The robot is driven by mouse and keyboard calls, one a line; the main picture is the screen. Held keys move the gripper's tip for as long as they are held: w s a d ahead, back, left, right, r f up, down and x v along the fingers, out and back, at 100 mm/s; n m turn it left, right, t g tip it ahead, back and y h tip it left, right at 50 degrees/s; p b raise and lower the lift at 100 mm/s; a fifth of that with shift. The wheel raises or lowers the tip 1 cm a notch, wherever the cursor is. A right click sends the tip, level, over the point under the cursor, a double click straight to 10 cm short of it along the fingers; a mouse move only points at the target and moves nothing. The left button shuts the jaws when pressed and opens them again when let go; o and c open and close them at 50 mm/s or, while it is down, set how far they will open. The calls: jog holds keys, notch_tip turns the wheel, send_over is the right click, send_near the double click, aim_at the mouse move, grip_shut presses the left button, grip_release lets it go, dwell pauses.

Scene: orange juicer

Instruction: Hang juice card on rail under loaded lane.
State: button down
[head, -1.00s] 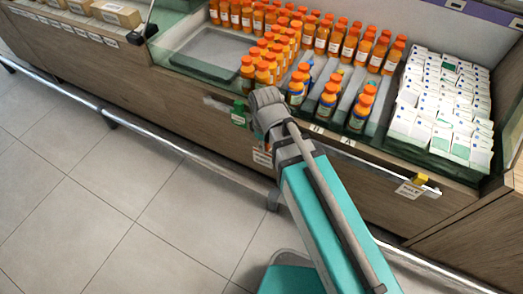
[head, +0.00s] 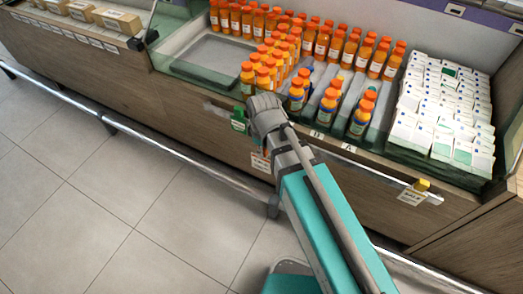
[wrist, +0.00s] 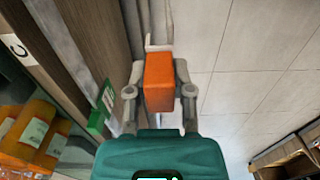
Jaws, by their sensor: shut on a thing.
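My gripper (wrist: 158,92) is shut on an orange block in the wrist view. I take the block to be the clip of the juice card (wrist: 158,80). In the head view a white printed card (head: 261,162) shows just below my gripper (head: 268,115), in front of the wooden counter face. The rail (head: 335,147) runs along the counter front, partly hidden behind my gripper. Above it are lanes marked B (head: 317,134) and A (head: 348,149); the wrist view shows a C label (wrist: 16,47). Whether the held card touches the rail cannot be told.
A green-clipped card (head: 238,120) hangs left of my gripper, close beside it in the wrist view (wrist: 101,108). A yellow-clipped card (head: 413,192) hangs at the rail's right. Orange-capped bottles (head: 275,60) and white cartons (head: 445,110) fill the display. A lower bar (head: 190,150) runs along the counter.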

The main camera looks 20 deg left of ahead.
jog(key=shift+w+d, duration=0.2)
jog(key=shift+w, duration=2.3)
jog(key=shift+w+d, duration=0.15)
jog(key=shift+w, duration=2.4)
jog(key=shift+w+d, duration=0.2)
jog(key=shift+w, duration=2.3)
jog(key=shift+f+b, duration=2.7)
jog(key=shift+c, duration=2.1)
grip_release()
jog(key=shift+r, duration=0.15)
